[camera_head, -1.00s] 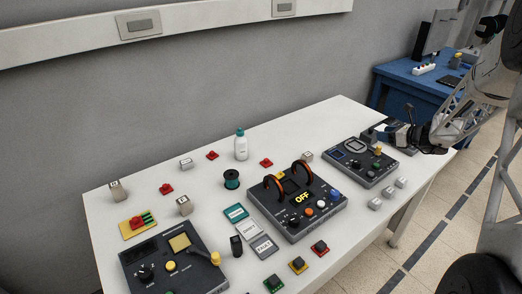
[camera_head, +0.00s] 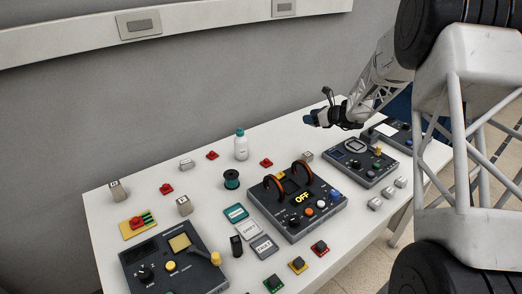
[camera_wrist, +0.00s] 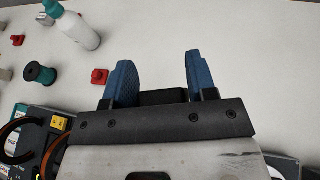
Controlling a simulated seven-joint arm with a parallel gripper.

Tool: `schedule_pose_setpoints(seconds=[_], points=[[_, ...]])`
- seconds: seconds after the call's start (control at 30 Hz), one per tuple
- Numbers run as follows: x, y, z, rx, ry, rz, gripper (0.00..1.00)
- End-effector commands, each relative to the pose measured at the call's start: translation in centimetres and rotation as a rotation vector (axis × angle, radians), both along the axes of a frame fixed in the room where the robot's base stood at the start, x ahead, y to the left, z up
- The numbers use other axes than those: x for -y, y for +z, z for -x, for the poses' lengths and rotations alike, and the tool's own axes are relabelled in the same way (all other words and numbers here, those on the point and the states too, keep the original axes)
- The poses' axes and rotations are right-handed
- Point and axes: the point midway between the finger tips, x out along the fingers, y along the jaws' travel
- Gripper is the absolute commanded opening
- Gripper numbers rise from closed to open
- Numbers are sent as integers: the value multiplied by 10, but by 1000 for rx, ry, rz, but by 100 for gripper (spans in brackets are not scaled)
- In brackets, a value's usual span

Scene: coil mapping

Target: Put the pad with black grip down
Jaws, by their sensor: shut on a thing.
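My gripper (camera_head: 310,119) is above the far right part of the white table (camera_head: 215,160), behind the meter-like device. In the wrist view its blue fingers (camera_wrist: 160,70) stand apart with a dark block (camera_wrist: 163,97) between them, low near the palm. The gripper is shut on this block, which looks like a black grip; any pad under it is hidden. Three coloured pads with black grips lie at the table's front edge: a green one (camera_head: 272,284), a yellow one (camera_head: 298,265) and a red one (camera_head: 320,248).
A coil device marked OFF (camera_head: 298,206) stands mid-table. The meter device (camera_head: 360,160) is right of it. A white bottle (camera_head: 241,146), a green spool (camera_head: 231,179) and small red blocks (camera_head: 266,162) stand behind. White table is bare at the back, below my gripper.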

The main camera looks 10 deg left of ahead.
Motion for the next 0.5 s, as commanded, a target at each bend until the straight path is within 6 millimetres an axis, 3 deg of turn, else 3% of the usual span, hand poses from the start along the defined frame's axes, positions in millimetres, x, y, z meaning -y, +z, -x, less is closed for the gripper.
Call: schedule_pose_setpoints(seconds=[0.03,0.5], points=[[-18,0,-2,1,13,0,29],[-165,0,-4,-1,103,-3,29]])
